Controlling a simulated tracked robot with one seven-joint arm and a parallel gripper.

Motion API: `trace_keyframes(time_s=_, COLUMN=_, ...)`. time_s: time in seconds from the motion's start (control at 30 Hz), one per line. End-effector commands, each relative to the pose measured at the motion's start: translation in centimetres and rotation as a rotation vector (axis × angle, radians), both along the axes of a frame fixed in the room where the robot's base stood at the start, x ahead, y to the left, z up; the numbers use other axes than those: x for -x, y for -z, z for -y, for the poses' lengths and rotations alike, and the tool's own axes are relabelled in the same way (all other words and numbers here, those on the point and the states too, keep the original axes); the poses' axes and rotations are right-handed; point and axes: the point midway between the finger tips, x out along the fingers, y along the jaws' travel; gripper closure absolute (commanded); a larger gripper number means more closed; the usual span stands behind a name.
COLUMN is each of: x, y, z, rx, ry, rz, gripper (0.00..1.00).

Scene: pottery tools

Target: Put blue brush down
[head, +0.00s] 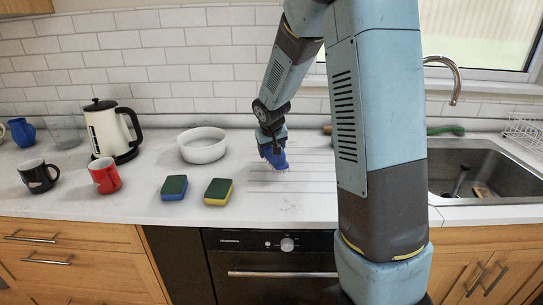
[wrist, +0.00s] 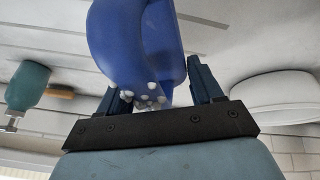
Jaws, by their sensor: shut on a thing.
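The blue brush (head: 278,160) is held at the end of my arm, over the ribbed drainboard area of the white counter (head: 255,208). My gripper (head: 271,148) points down and is shut on the brush. In the wrist view, the brush's blue curved body (wrist: 135,45) sits between the two dark fingers of the gripper (wrist: 155,85), with pale tufts near the palm. I cannot tell whether the brush touches the counter.
A white bowl (head: 202,152) stands left of my gripper. Two sponges (head: 174,188) (head: 218,192), a red mug (head: 105,176), a black mug (head: 38,177) and a kettle (head: 106,130) are further left. The sink (head: 470,170) is right of my arm.

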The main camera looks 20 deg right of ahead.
Motion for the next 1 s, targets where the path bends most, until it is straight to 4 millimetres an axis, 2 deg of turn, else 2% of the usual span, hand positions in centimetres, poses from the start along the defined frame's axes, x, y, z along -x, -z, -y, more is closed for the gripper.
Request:
trace_keyframes(time_s=0.03, x=0.1, y=0.9, z=-0.1, rx=0.001, ry=-0.002, rz=-0.004, gripper=0.52)
trace_keyframes(time_s=0.17, x=0.1, y=2.3, z=0.0, rx=0.001, ry=-0.001, rz=-0.003, gripper=0.52)
trace_keyframes(time_s=0.5, x=0.1, y=2.6, z=0.1, rx=0.000, ry=0.000, rz=-0.002, gripper=0.52)
trace_keyframes(time_s=0.53, x=0.1, y=2.6, z=0.1, rx=0.000, ry=0.000, rz=-0.002, gripper=0.33)
trace_keyframes(time_s=0.77, x=0.1, y=2.6, z=0.1, rx=0.000, ry=0.000, rz=-0.002, gripper=0.11)
trace_keyframes(time_s=1.0, x=0.1, y=2.5, z=0.1, rx=0.000, ry=0.000, rz=-0.002, gripper=0.09)
